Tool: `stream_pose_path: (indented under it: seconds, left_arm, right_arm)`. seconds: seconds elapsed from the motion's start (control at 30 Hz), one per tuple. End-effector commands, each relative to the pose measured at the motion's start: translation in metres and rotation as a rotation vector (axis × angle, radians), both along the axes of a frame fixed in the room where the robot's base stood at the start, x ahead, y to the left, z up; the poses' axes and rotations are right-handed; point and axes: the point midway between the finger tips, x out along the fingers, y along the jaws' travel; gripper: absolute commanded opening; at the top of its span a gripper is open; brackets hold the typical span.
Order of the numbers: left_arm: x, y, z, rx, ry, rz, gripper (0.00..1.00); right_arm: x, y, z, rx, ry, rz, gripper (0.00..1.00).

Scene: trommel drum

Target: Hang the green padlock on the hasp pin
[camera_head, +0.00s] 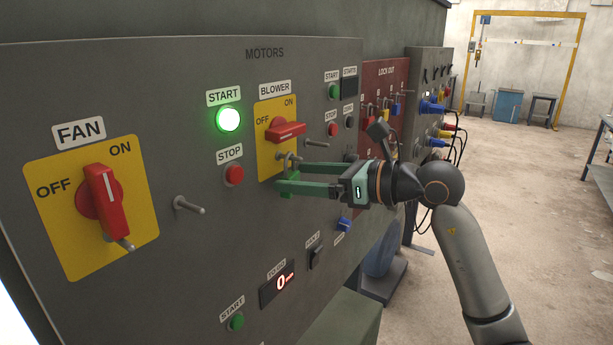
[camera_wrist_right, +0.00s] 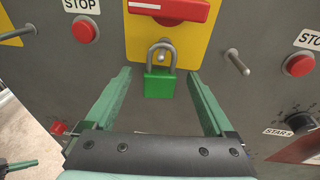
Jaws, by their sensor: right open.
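The green padlock (camera_wrist_right: 159,88) shows upright in the right wrist view, its grey shackle looped around the hasp pin (camera_wrist_right: 162,58) below the red BLOWER switch. My right gripper (camera_wrist_right: 159,73) is open, with one finger on each side of the padlock and a visible gap to each side of its body. In the head view the right gripper (camera_head: 281,179) is at the lower edge of the yellow BLOWER plate (camera_head: 265,148), and the padlock's body is not clear there. A green finger-like piece, probably my left gripper (camera_wrist_right: 22,164), shows at the lower left of the wrist view.
The red BLOWER switch (camera_head: 286,131) is just above the pin. Bare pins stick out nearby, one beside the FAN plate (camera_head: 190,206). The red STOP button (camera_head: 234,175) is left of the gripper. A red LOCK OUT board (camera_head: 371,75) with padlocks is farther right.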

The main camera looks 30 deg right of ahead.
Motion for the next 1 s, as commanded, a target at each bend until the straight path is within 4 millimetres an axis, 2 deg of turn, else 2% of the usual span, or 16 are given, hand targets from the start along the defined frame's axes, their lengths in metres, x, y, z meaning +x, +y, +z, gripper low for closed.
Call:
stream_pose_path:
  seconds: [0.17,0.6,0.8,1.0]
  left_arm:
    - [0.000,0.000,-0.005,0.000,-0.001,0.000,0.00]
    - [-0.001,-0.004,-0.031,-0.003,0.014,-0.007,0.00]
    - [0.004,-0.012,-0.029,-0.015,0.005,-0.020,0.00]
    - [0.008,-0.015,-0.027,-0.019,-0.001,-0.025,0.00]
  right_arm:
    - [-0.009,-0.006,0.000,-0.001,-0.001,-0.002,0.88]
    - [-0.076,-0.043,0.010,0.000,0.000,-0.003,0.88]
    - [-0.098,-0.055,0.016,0.000,-0.001,-0.002,0.88]
    - [-0.108,-0.060,0.018,0.000,0.000,0.000,0.88]
